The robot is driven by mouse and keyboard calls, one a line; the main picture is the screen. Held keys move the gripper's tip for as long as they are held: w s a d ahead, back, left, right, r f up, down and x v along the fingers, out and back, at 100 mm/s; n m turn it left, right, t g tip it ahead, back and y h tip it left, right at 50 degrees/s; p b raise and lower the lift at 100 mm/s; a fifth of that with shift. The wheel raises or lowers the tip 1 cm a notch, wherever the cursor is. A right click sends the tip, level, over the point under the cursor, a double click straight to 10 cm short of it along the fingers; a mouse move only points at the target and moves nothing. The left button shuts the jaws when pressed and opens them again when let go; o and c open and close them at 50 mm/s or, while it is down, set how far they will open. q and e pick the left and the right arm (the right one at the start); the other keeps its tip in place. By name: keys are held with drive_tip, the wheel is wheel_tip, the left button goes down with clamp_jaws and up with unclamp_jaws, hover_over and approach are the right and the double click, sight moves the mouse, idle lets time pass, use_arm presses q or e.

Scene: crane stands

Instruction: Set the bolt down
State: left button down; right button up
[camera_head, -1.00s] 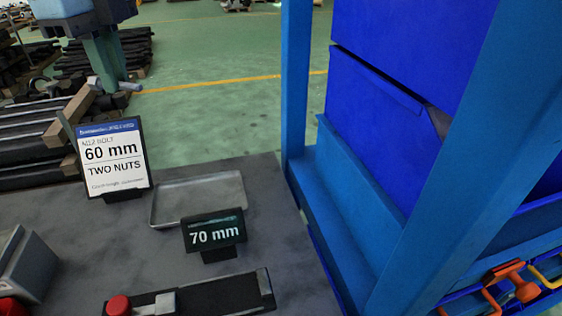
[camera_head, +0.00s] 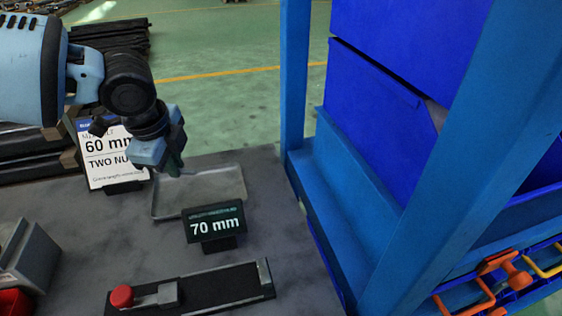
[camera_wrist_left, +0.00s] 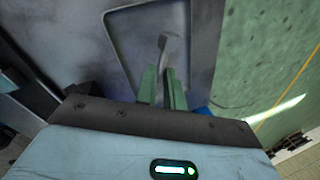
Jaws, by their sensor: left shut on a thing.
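My left gripper (camera_head: 172,162) reaches in from the left in the head view, above the left end of a shallow grey metal tray (camera_head: 218,190). In the left wrist view my left gripper (camera_wrist_left: 163,88) is shut on a grey bolt (camera_wrist_left: 168,48), which sticks out past the green fingers. The tray (camera_wrist_left: 208,45) lies beyond the bolt there, and the bolt appears over it. I cannot tell whether the bolt touches the tray. In the head view the fingers hide most of the bolt. My right gripper is not in view.
A sign reading 60 mm, two nuts (camera_head: 108,165) stands left of the tray, partly behind my arm. A 70 mm display (camera_head: 214,222) stands in front of the tray. A black measuring fixture with a red knob (camera_head: 215,288) lies nearer. Blue shelving (camera_head: 350,210) rises at right.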

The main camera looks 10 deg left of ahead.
sight(187, 198)
use_arm(q)
drive_tip(key=shift+s+x, duration=0.2)
drive_tip(key=shift+x, duration=0.8)
drive_tip(key=shift+s+x, duration=0.25)
drive_tip(key=shift+x, duration=0.75)
drive_tip(key=shift+s+x, duration=0.2)
drive_tip(key=shift+x, duration=0.75)
drive_tip(key=shift+d+f, duration=0.1)
drive_tip(key=shift+f, duration=0.15)
drive_tip(key=shift+f+b, duration=0.35)
drive_tip(key=shift+f, duration=0.05)
drive_tip(key=shift+f, duration=0.2)
drive_tip(key=c, duration=1.9)
unclamp_jaws()
drive_tip(key=shift+o, duration=0.6)
drive_tip(key=shift+s+f, duration=0.1)
drive_tip(key=shift+f, duration=0.05)
drive_tip(key=shift+d, duration=0.1)
